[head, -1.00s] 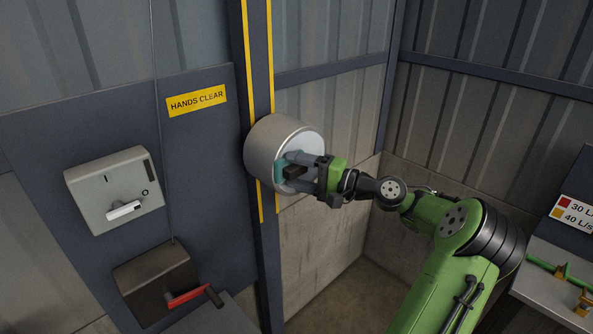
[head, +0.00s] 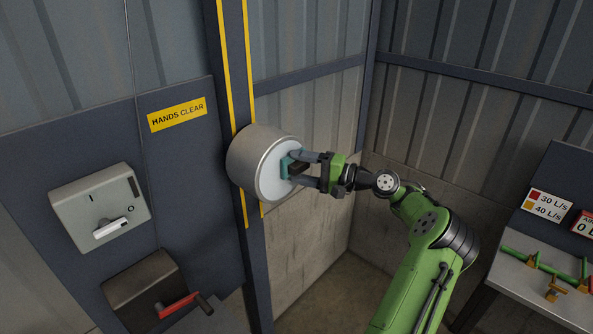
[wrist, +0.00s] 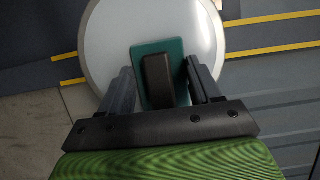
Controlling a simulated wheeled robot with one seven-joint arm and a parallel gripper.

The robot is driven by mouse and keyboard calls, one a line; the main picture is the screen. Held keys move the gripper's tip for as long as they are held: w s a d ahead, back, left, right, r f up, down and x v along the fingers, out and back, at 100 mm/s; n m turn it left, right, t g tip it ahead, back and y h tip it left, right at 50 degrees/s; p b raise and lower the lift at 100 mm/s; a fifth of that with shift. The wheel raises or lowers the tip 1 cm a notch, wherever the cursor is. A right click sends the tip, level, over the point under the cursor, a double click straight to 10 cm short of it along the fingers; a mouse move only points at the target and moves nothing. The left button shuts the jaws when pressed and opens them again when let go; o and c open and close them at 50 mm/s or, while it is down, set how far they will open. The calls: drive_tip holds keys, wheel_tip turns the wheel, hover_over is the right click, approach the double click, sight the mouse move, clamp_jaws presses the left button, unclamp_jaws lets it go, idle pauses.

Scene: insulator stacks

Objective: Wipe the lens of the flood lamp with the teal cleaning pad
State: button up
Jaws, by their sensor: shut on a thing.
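The flood lamp (head: 254,157) is a grey metal drum on a dark post with yellow stripes. Its pale round lens (head: 275,186) faces my arm. My gripper (head: 299,170) is shut on the dark handle (wrist: 158,80) of the teal cleaning pad (head: 286,166). The pad is held at the lens, its teal plate (wrist: 178,50) toward it. In the wrist view the pad covers the lower middle of the lens (wrist: 135,25). Whether the pad touches the lens or is just short of it, I cannot tell. The lens behind the pad is hidden.
A grey switch box (head: 98,207) and a dark box with a red-handled lever (head: 150,290) are left of the lamp. A yellow "HANDS CLEAR" sign (head: 177,114) is above them. A bench with green rods (head: 550,270) stands at right.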

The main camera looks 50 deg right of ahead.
drive_tip(key=shift+w+d, duration=0.1)
drive_tip(key=shift+d, duration=1.2)
drive_tip(key=shift+a, duration=0.1)
drive_tip(key=shift+s, duration=3)
drive_tip(key=shift+s, duration=1.55)
